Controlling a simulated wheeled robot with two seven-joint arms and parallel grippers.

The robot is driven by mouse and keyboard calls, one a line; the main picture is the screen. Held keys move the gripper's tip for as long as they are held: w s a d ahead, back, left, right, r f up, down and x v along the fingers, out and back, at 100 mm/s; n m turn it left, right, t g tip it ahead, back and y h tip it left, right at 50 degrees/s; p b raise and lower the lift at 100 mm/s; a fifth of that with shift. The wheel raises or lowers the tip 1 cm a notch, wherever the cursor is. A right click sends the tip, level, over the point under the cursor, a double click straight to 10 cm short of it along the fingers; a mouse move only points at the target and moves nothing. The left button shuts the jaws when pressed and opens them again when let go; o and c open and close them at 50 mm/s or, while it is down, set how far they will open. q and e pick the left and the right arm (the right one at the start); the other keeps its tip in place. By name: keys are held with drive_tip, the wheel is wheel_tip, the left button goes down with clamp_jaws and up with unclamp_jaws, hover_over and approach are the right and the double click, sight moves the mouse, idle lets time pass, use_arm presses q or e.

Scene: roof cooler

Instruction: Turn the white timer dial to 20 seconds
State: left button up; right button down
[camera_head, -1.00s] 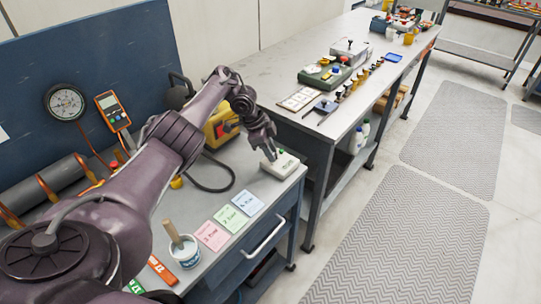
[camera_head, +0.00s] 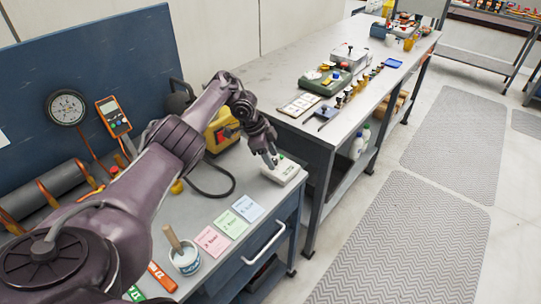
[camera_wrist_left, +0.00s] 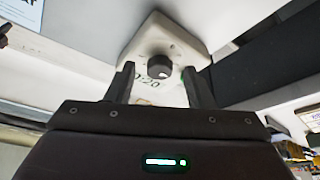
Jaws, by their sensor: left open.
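The white timer (camera_head: 284,173) stands near the right end of the bench top. In the left wrist view the white timer body (camera_wrist_left: 152,35) carries a round dark dial (camera_wrist_left: 160,67) with a small light mark. Characters beside the dial read as 0:20, partly behind a finger. My left gripper (camera_head: 271,161) points down at the timer's left part. In the left wrist view its open fingers (camera_wrist_left: 160,84) stand on either side of the dial, with visible gaps. I cannot tell how high the fingertips are above the timer face. My right gripper is not in view.
Pink, green and blue cards (camera_head: 231,223) and a cup with a wooden handle (camera_head: 184,257) lie left of the timer. A yellow device (camera_head: 222,132) with a black hose stands behind. A longer table (camera_head: 270,82) holds several small items.

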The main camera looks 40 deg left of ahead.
use_arm(q)
drive_tip(key=p+v, duration=0.7)
drive_tip(key=shift+a+r, duration=0.2)
drive_tip(key=shift+r, duration=0.1)
drive_tip(key=shift+s, duration=0.1)
